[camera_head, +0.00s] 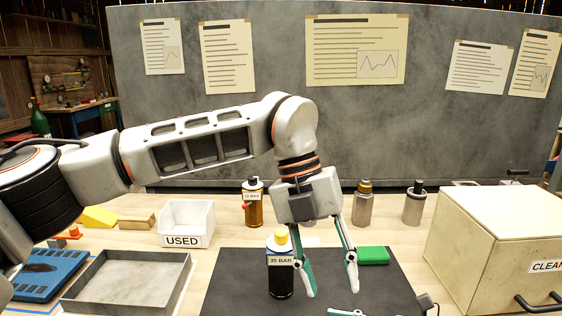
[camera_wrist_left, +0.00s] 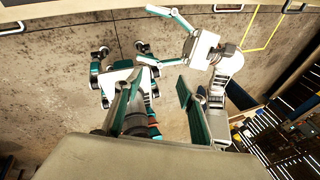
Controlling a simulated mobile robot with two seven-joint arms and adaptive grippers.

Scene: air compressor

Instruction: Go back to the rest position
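My left gripper (camera_head: 331,291) hangs over the dark mat, its two teal fingers spread apart with nothing between them. The fingers also show apart in the left wrist view (camera_wrist_left: 157,105). Only a bit of teal shows at the head view's bottom edge.
A green block (camera_head: 373,255) lies right of my left gripper on the dark mat (camera_head: 232,290). A "USED" bin (camera_head: 186,224), grey tray (camera_head: 125,281) and amber bottle (camera_head: 253,206) are left. Two metal cylinders (camera_head: 363,209) (camera_head: 414,204) and a "CLEAN" box (camera_head: 498,245) are right.

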